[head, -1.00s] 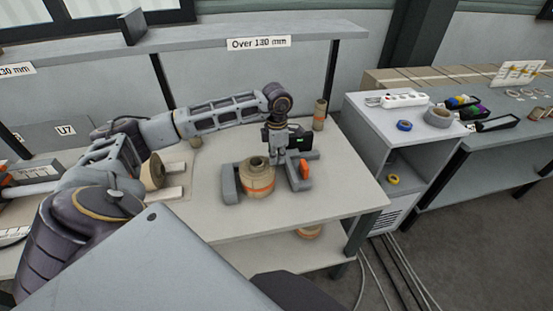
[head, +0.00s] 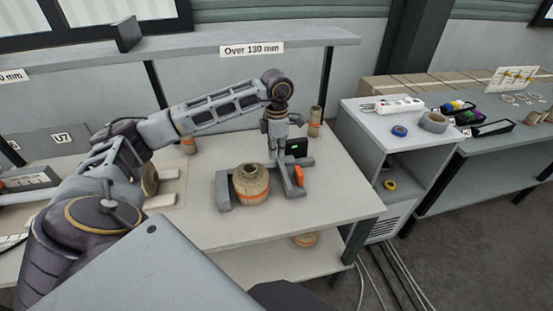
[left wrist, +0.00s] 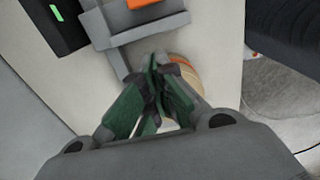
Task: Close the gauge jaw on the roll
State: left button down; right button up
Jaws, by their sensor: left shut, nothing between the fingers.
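The roll (head: 251,186), tan with an orange band, stands upright on the table between the two jaws of the grey gauge. The gauge's left jaw (head: 222,190) is close beside it. The right jaw (head: 290,183), with an orange piece on it, stands apart from the roll with a gap. My left gripper (head: 277,154) is shut and empty, pointing down near the gauge's back beam, behind and right of the roll. In the left wrist view, its fingertips (left wrist: 160,65) partly cover the roll (left wrist: 188,75); the right jaw (left wrist: 150,30) is above them. My right gripper is not in view.
A black box with a green display (head: 297,147) sits at the gauge's back. Another roll stands at the table's back (head: 315,121). A roll on a grey holder (head: 150,180) is to the left, near my arm. The table's front right (head: 335,205) is clear.

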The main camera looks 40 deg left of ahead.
pick_arm(q)
notch_tip(320, 180, up, 5)
jog(key=shift+f, duration=0.15)
pick_arm(e)
jog(key=shift+w+d+f, duration=0.15)
jog(key=shift+w+d, duration=0.05)
jog(key=shift+d, duration=0.85)
jog(key=shift+a, duration=0.1)
jog(key=shift+a, duration=0.25)
